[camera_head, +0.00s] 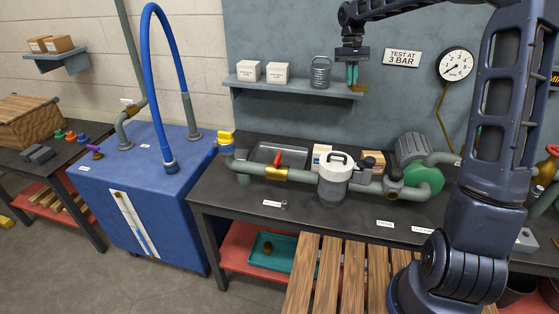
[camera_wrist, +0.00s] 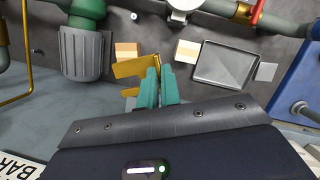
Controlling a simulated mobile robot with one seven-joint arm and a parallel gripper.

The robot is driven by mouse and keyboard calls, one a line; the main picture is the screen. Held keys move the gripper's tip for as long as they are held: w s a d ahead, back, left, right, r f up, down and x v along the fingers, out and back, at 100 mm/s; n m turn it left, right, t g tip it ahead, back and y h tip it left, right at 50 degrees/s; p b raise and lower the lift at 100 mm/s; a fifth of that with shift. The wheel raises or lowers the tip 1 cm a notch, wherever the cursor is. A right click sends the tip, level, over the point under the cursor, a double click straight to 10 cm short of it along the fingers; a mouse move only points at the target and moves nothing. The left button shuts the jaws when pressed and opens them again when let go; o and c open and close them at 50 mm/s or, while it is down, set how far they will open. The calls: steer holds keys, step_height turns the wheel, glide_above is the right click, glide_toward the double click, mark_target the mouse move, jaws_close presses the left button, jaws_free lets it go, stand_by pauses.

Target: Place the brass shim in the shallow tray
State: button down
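My gripper (camera_head: 352,76) is raised in front of the wall shelf, above the back of the workbench. In the wrist view its teal fingers (camera_wrist: 158,88) look closed on a thin yellow brass piece, the brass shim (camera_wrist: 130,68), which sticks out to the left of and beyond the fingertips. The fingers hide part of it. The shallow tray (camera_wrist: 225,65) is a grey rectangle on the bench, to the right of the fingers in the wrist view, and looks empty. In the head view the tray (camera_head: 276,152) lies behind the pipe, partly hidden.
A pipe with a red-handled valve (camera_head: 277,172) and a white-topped housing (camera_head: 335,178) run along the bench front. Small boxes (camera_head: 373,161) stand behind them. The wall shelf (camera_head: 300,88) holds cartons and a metal can (camera_head: 320,72). A teal tray (camera_head: 284,262) sits below the bench.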

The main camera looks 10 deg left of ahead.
steer(key=s+a+f+n+t, duration=0.1)
steer(key=a+f+n+t, duration=0.2)
steer(key=a+f+n, duration=0.7)
steer(key=s+a+f+n+t, duration=0.1)
steer(key=a+f+n+t, duration=0.2)
steer(key=a+f+n, duration=0.75)
steer(key=f+n, duration=0.2)
steer(key=f, duration=0.3)
steer(key=f+n, duration=0.2)
steer(key=f, duration=0.3)
steer(key=f+n, duration=0.2)
steer(key=f, duration=0.4)
steer(key=shift+w+a, duration=0.1)
steer(key=shift+a, duration=0.3)
steer(key=c, duration=2)
jaws_free()
steer(key=shift+f, duration=0.1)
steer(key=shift+c, duration=0.2)
steer(key=o, duration=0.4)
steer(key=shift+o, duration=0.2)
